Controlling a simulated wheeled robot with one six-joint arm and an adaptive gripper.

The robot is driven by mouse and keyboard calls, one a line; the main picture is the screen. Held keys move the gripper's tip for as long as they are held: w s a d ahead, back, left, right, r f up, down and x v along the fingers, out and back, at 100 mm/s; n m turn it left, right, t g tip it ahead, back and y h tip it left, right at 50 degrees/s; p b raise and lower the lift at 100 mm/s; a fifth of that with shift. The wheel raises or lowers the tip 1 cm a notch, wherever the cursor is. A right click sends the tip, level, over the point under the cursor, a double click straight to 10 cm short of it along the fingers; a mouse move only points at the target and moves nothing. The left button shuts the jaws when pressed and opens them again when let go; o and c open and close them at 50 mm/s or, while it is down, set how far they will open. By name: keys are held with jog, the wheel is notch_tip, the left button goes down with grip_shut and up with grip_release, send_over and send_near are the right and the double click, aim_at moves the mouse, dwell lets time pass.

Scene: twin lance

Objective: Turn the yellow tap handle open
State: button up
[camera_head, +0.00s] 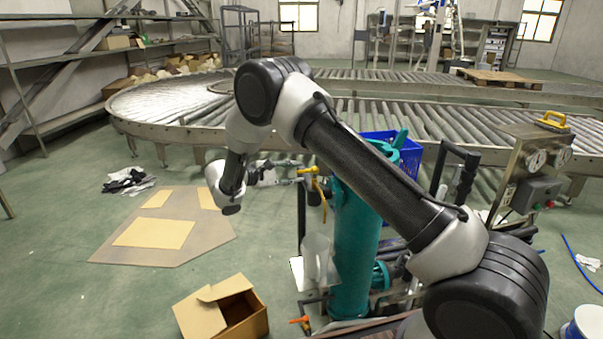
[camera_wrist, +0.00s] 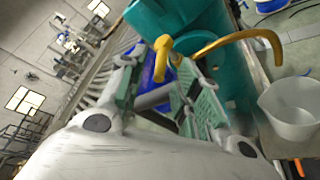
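The yellow tap handle (camera_head: 307,171) sits at the top of the teal column (camera_head: 355,240) in the head view, beside a curved yellow spout (camera_head: 321,192). My gripper (camera_head: 280,170) is just left of the handle, pointing at it. In the wrist view the handle (camera_wrist: 162,57) shows near the tips, in the space between the two green-padded fingers. The fingers are apart and hold nothing. I cannot tell whether either finger touches the handle. The spout (camera_wrist: 245,40) curves away to the right in the wrist view.
A clear cup (camera_wrist: 292,108) stands below the spout. A blue crate (camera_head: 400,150) is behind the column. An open cardboard box (camera_head: 222,310) and flat cardboard (camera_head: 150,235) lie on the floor. A roller conveyor (camera_head: 180,105) runs behind. The floor left of the column is partly clear.

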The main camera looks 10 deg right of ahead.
aim_at(298, 172)
jog(key=shift+x, duration=1.9)
jog(key=shift+c, duration=0.3)
grip_shut()
jog(key=shift+s+t, duration=0.15)
jog(key=shift+t, duration=0.15)
jog(key=shift+s+d+n+t+y, duration=0.4)
jog(key=shift+s+n+t+y, duration=0.25)
jog(key=shift+n+t+y, duration=1.2)
jog(key=shift+s+d+n+t+y, duration=0.35)
jog(key=shift+s+n+t+y, duration=0.3)
jog(key=shift+n+t+y, duration=1.15)
jog(key=shift+s+d+n+t+y, duration=0.55)
jog(key=shift+n+t+y, duration=0.7)
jog(key=shift+n+y, duration=1.05)
jog(key=shift+s+a, duration=0.1)
jog(key=shift+a, duration=0.05)
